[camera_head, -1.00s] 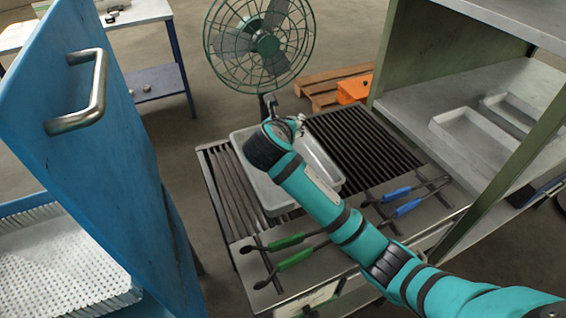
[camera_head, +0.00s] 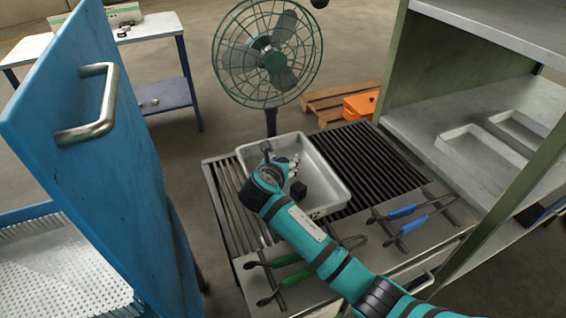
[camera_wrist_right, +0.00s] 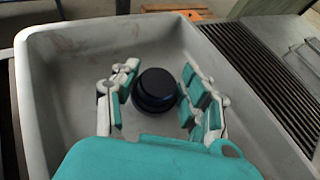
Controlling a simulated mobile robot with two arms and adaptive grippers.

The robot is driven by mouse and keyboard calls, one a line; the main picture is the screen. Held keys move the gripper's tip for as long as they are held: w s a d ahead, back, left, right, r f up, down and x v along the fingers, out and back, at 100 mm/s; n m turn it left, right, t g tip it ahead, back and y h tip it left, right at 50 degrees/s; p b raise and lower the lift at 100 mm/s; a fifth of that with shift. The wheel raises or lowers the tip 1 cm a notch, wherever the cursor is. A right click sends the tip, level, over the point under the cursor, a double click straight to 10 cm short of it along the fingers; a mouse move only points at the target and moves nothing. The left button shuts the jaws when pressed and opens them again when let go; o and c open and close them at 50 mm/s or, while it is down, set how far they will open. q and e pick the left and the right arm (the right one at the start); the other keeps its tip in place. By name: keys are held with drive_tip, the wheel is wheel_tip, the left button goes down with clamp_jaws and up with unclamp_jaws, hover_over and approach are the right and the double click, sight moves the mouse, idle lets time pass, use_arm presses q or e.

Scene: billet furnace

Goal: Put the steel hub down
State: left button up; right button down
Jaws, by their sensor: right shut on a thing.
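The steel hub (camera_wrist_right: 155,90) shows in the right wrist view as a dark, round, stepped piece between the fingers of my right gripper (camera_wrist_right: 159,74). The gripper is shut on it, over the inside of a light grey tray (camera_wrist_right: 67,65). In the head view my right gripper (camera_head: 289,167) is low over the left part of the tray (camera_head: 334,172). A dark piece shows beside the fingers there. Whether the hub touches the tray floor I cannot tell. My left gripper is out of view.
The tray stands on a slatted table (camera_head: 372,160). Green-handled tongs (camera_head: 284,261) and blue-handled tongs (camera_head: 405,212) lie along its front. A blue door (camera_head: 105,165) stands at left, a green fan (camera_head: 268,55) behind, and a shelf unit (camera_head: 455,100) at right.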

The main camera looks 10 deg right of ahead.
drive_tip(key=c, duration=0.6)
unclamp_jaws()
drive_tip(key=shift+c, duration=0.2)
drive_tip(key=v, duration=1.2)
drive_tip(key=shift+s+p, duration=0.1)
drive_tip(key=shift+p, duration=0.25)
